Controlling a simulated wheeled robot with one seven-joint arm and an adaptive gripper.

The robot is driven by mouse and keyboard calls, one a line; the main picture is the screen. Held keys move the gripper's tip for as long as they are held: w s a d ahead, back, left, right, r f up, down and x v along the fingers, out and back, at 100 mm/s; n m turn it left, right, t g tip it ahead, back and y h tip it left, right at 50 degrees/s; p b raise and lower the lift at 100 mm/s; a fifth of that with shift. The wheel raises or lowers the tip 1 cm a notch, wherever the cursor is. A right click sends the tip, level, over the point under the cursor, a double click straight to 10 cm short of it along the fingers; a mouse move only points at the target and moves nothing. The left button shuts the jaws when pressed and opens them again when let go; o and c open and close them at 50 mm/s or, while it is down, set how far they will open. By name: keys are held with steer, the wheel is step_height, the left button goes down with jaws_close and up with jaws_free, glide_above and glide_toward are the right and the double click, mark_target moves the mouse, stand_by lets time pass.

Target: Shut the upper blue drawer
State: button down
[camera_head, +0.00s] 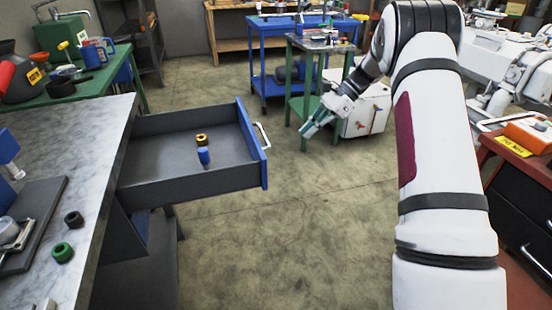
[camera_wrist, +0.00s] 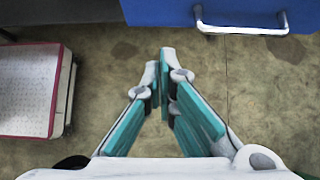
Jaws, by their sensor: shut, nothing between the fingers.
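The upper blue drawer (camera_head: 249,143) is pulled far out from under the grey worktop, with a white bar handle (camera_head: 262,136) on its blue front. In the wrist view the blue drawer front (camera_wrist: 175,12) and the white handle (camera_wrist: 243,30) show along the top edge. My gripper (camera_head: 308,133) is shut and empty, to the right of the drawer front and apart from the handle. Its fingers (camera_wrist: 164,60) meet over bare floor in the wrist view. A blue cylinder (camera_head: 204,157) and a brass ring (camera_head: 202,139) are inside the drawer.
The marble-grey worktop (camera_head: 95,150) stands at left, with a black ring (camera_head: 74,218) and a green ring (camera_head: 62,252) on it. A white cabinet (camera_head: 366,112) and a green stand (camera_head: 300,103) are behind my gripper. The floor (camera_head: 300,230) in front of the drawer is clear.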

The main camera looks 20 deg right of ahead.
steer(key=a+r+b+x, duration=0.2)
steer(key=x, duration=1.1)
steer(key=a+p, duration=0.3)
steer(key=a, duration=3.5)
steer(key=shift+a, duration=0.45)
steer(key=shift+a, duration=0.1)
